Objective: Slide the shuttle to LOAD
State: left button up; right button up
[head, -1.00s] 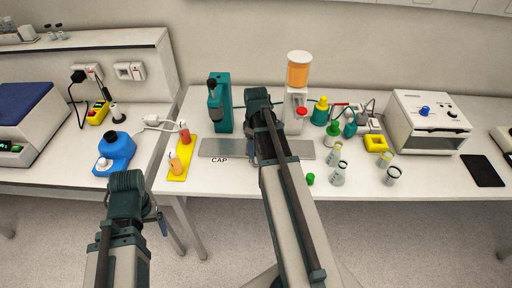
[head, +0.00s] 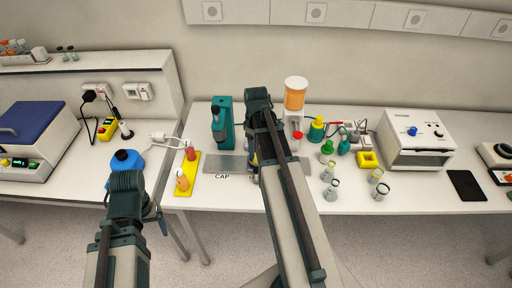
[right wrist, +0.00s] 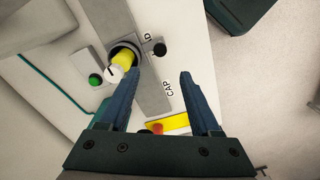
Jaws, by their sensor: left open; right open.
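The grey rail (head: 222,164) with the printed word CAP lies on the middle bench; my right arm covers its middle in the head view. In the right wrist view the rail (right wrist: 152,92) carries a dark round holder with a yellow body and white top (right wrist: 122,58), likely the shuttle. A black knob (right wrist: 159,49) sits beside it, near a label partly hidden, ending in D. My right gripper (right wrist: 160,74) is open and empty, its fingers reaching over the rail near the holder and knob. My left gripper (head: 161,218) is open and empty in front of the bench.
A teal device (head: 222,125) and a dispenser with an orange tank (head: 296,95) stand behind the rail. A yellow rack (head: 187,178) with small bottles is left of it. Several flasks (head: 329,188) stand to the right. A blue device (head: 126,160) is on the left bench.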

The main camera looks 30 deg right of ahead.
pick_arm(q)
notch_tip(320, 180, up, 2)
jog(key=shift+r+p, duration=0.2)
jog(key=shift+p, duration=0.5)
pick_arm(e)
notch_tip(320, 180, up, 2)
jog(key=shift+r, duration=0.25)
pick_arm(q)
notch_tip(320, 180, down, 15)
jog(key=b, duration=1.5)
jog(key=shift+f, duration=0.2)
pick_arm(e)
jog(key=s+a+f, duration=0.3)
jog(key=a+f, duration=0.2)
jog(key=a, duration=0.5)
jog(key=s+a+f+m, duration=0.1)
jog(key=s+a+f, duration=0.3)
jog(key=a, duration=0.6)
jog(key=s+a+f+m+h, duration=0.1)
jog(key=s+a+f, duration=0.3)
jog(key=a, duration=0.7)
notch_tip(320, 180, down, 2)
jog(key=shift+f, duration=0.15)
